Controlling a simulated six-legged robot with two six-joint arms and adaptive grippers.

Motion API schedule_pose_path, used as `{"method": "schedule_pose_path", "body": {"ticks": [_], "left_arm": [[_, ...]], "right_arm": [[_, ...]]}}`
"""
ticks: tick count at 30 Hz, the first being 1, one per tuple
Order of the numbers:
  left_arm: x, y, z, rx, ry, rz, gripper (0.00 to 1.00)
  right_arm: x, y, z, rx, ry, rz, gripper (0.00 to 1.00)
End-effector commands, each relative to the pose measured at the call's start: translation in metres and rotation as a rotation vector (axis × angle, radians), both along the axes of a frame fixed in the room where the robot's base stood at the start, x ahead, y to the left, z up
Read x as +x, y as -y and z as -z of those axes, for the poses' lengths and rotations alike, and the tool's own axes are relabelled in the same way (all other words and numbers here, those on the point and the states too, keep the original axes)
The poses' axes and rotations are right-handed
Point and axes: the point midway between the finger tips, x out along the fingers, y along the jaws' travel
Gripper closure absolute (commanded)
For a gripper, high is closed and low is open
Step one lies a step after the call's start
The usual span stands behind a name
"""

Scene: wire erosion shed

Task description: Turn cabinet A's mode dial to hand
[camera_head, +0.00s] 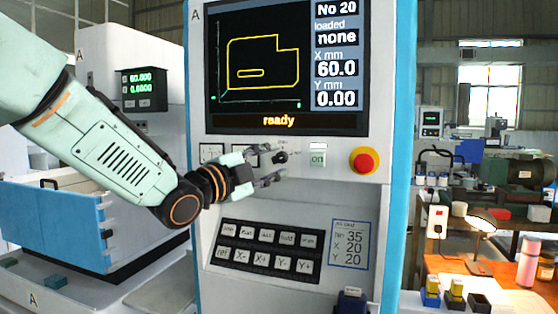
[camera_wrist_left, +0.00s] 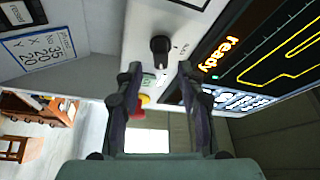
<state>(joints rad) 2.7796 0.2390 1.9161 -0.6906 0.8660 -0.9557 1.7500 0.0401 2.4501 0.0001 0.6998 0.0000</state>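Cabinet A (camera_head: 400,200) is the tall white cabinet with blue edges, marked A at its top left. Its mode dial (camera_head: 281,158) is a small black knob on the panel below the screen. My left gripper (camera_head: 274,164) reaches in from the left, its fingers around the dial's position in the picture. In the left wrist view the dial (camera_wrist_left: 160,45) shows ahead of the open, empty fingers (camera_wrist_left: 160,72), between their lines and apart from them. My right gripper is out of view.
Right of the dial are a green "on" button (camera_head: 317,157) and a red stop button (camera_head: 363,161). The screen (camera_head: 285,70) above reads "ready". A keypad (camera_head: 265,248) lies below. A bench with a lit lamp (camera_head: 482,218) stands at the right.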

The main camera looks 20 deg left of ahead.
Motion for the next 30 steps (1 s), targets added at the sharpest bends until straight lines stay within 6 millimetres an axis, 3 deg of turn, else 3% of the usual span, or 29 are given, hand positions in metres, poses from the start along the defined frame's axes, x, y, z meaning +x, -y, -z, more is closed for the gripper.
{"method": "schedule_pose_path", "body": {"ticks": [3, 9, 26, 30], "left_arm": [[-0.019, -0.009, 0.002, -0.009, -0.001, -0.001, 0.61], [-0.035, -0.016, 0.005, -0.004, -0.001, -0.001, 0.61], [-0.039, -0.018, 0.006, -0.005, -0.002, 0.000, 0.61], [-0.037, -0.019, 0.007, -0.103, -0.050, 0.003, 0.61]], "right_arm": [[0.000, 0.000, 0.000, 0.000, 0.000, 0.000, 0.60], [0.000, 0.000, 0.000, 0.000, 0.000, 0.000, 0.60], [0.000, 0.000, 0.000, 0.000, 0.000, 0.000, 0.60], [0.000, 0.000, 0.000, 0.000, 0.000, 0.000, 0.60]]}}
